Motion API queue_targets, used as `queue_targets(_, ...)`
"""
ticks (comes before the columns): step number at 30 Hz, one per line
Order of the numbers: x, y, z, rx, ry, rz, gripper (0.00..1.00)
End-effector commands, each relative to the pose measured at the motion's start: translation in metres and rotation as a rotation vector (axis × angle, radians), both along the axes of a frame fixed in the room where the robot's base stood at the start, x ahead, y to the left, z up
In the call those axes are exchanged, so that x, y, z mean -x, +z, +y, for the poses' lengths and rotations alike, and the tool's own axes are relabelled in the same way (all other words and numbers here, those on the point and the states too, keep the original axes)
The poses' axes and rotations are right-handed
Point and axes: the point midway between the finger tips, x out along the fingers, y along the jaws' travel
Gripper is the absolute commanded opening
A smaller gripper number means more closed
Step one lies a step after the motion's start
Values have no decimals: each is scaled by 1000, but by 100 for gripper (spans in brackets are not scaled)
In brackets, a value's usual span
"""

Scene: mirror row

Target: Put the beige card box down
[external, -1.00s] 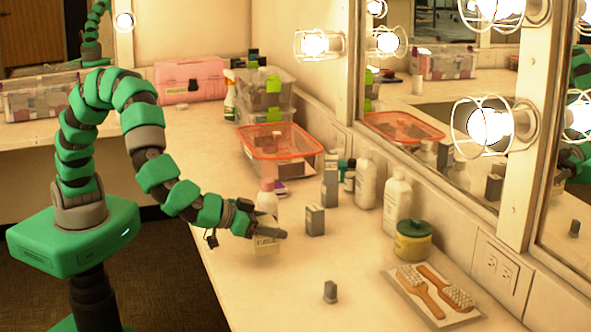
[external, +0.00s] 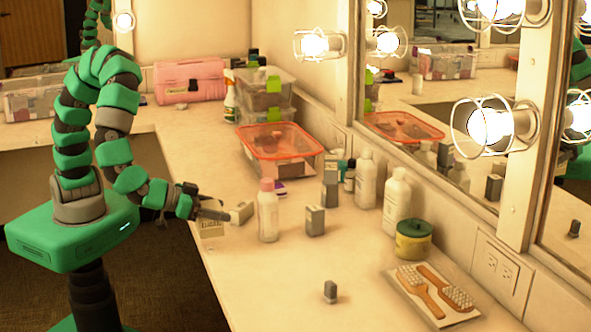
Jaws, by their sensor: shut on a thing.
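My gripper (external: 218,214) is shut on the beige card box (external: 210,229), which shows below the fingers and carries dark print. The box is upright at the counter's left edge. I cannot tell whether its underside touches the counter or hangs just above or beyond the edge. The fingers hide its upper part. A small pale box (external: 241,212) lies tilted on the counter just right of my gripper.
A pink-capped white bottle (external: 268,218) stands right of the pale box, with a grey box (external: 315,221) beyond it. An orange-lidded tub (external: 280,150) is farther back. The counter's front middle (external: 265,285) is clear around a small dark-topped item (external: 330,291).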

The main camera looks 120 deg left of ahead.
Motion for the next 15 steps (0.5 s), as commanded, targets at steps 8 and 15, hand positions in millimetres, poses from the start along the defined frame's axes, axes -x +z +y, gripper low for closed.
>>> queue_targets(8, 4, 1, 8, 0, 25, -2, 38)
queue_targets(15, 41, 3, 73, 2, 262, -5, 38)
